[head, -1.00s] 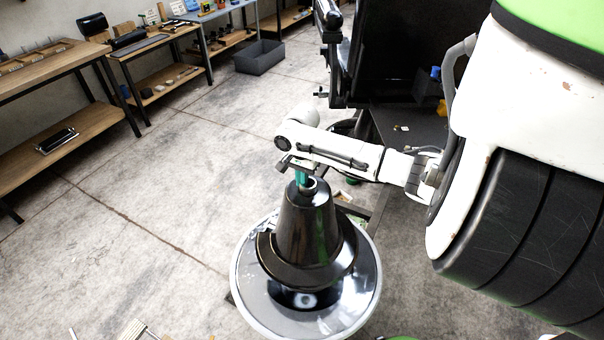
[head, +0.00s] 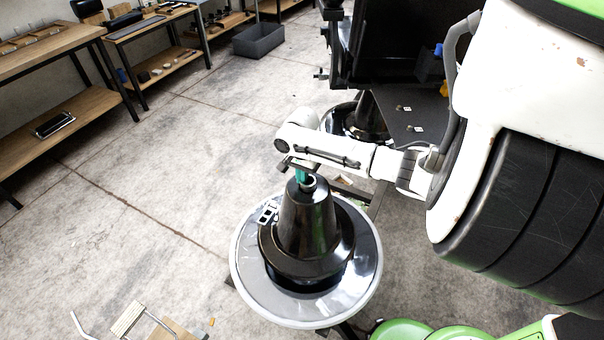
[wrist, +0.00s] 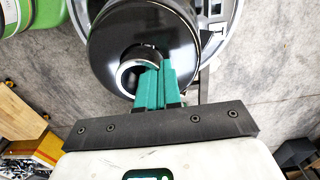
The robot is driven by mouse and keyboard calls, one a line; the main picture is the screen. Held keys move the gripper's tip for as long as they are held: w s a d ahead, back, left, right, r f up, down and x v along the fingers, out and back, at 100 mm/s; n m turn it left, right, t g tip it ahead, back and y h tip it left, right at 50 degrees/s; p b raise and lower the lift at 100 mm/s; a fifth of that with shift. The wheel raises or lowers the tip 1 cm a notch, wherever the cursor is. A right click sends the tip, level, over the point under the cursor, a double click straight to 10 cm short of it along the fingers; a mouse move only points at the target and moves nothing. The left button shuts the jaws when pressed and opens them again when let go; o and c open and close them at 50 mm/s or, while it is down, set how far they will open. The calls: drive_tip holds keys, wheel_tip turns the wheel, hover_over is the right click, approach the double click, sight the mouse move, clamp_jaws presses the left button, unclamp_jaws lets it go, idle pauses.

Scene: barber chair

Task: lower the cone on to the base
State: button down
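The black cone (head: 307,225) is upright over the round base (head: 250,275), a grey disc with a bright rim. The cone's wide lower flange sits over the disc's middle, with a dark strip under its front edge. I cannot tell whether it touches. My gripper (head: 302,177) is at the cone's top collar. In the wrist view, the teal fingers of my gripper (wrist: 160,68) are close together on the collar's wall, beside the open hole of the cone (wrist: 112,45). The disc's centre is hidden under the cone.
A small metal part (head: 268,212) lies on the disc left of the cone. A barber chair (head: 385,45) stands behind, above a dark platform (head: 415,115). A wooden stool-like piece (head: 135,320) is at front left. Workbenches (head: 45,55) line the left; the floor between is clear.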

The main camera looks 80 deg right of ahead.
drive_tip(key=shift+f+b, duration=2.75)
drive_tip(key=shift+f, duration=2)
drive_tip(key=shift+a+f, duration=0.15)
drive_tip(key=shift+f, duration=0.15)
